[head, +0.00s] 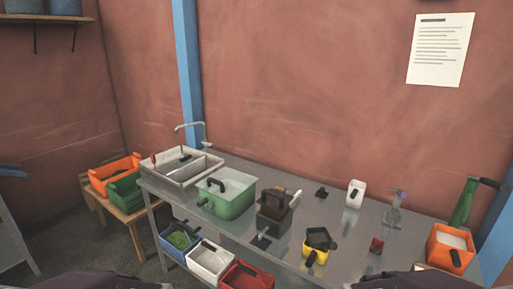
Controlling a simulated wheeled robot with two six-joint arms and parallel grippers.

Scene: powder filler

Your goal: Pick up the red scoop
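A small dark red object (376,245), which looks like the red scoop, sits on the grey metal table (345,262) right of the middle. It is small and its handle is hard to make out. Nothing touches it. Neither of my grippers shows in the head view. Only dark parts, probably of my own arms, show at the bottom edge.
A yellow container with a black scoop (318,244) stands left of it, and an orange container (451,247) right. A spray bottle (394,212) and white container (355,193) stand behind. A green bin (226,194), brown box (273,214) and sink (180,166) are further left.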

